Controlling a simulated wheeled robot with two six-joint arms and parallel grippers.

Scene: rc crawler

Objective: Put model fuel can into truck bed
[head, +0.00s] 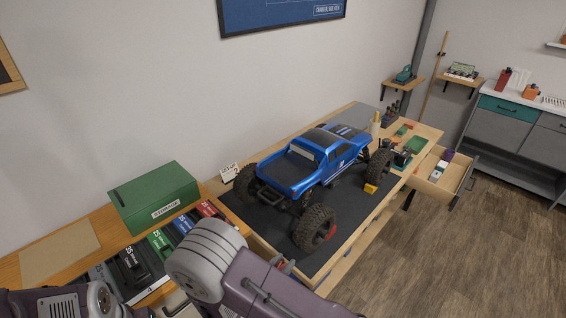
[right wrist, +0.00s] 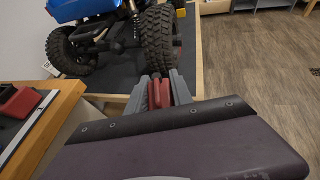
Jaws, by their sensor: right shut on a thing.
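The blue RC truck (head: 318,160) stands on a dark mat on the workbench in the head view. Its open bed (head: 290,166) faces my side. My right gripper (right wrist: 159,95) is shut on a small red thing, which looks like the model fuel can (right wrist: 160,93), just short of the truck's near rear tyre (right wrist: 158,40) in the right wrist view. In the head view the right gripper (head: 284,265) is low at the mat's front edge, mostly hidden by my own arm, and the can is hard to make out there. My left gripper is out of view.
A green storage box (head: 153,197) and several labelled battery packs (head: 160,242) are on the bench at left. A red part (head: 331,232) lies by the near rear tyre, a yellow block (head: 370,188) by the truck's side. An open drawer (head: 443,180) sticks out at right.

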